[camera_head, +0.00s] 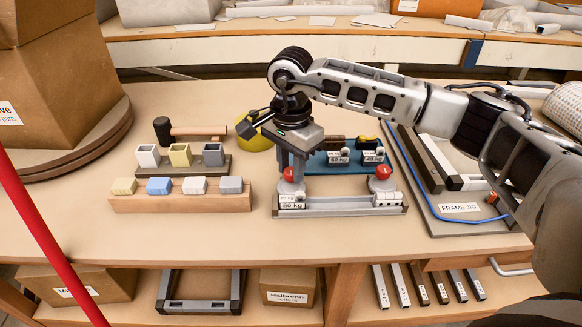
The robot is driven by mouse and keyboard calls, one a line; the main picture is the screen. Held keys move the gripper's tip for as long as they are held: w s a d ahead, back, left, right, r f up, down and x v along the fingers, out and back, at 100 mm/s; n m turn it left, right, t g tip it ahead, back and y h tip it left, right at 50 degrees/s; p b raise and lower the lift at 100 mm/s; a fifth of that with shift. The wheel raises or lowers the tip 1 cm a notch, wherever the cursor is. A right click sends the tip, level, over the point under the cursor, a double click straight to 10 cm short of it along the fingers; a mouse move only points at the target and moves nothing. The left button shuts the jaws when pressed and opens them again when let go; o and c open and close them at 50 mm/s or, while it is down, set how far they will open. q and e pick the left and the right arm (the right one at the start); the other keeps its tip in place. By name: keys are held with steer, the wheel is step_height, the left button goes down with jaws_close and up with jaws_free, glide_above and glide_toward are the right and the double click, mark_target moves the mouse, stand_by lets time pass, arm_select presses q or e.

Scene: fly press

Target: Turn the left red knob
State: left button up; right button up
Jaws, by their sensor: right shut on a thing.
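The left red knob (289,175) sits on top of a grey stand at the left end of a low metal rail (345,207). My right gripper (293,165) reaches down from above and is shut on this knob, its fingers partly covering it. A second red knob (383,172) stands on the right end of the same rail, free of any gripper. My left gripper is not in view.
A blue tray (346,168) with weights lies just behind the rail. A wooden block with colored pieces (180,203) and small cups (181,155) are left. A mallet (190,131) lies behind them. The frame jig (460,208) is right. A red bar (45,240) crosses the left side.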

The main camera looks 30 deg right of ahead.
mark_target(291, 171)
steer(key=shift+r, duration=0.1)
stand_by(0.4)
steer(key=o, duration=1)
step_height(291, 171, up, 16)
steer(key=shift+p, duration=0.3)
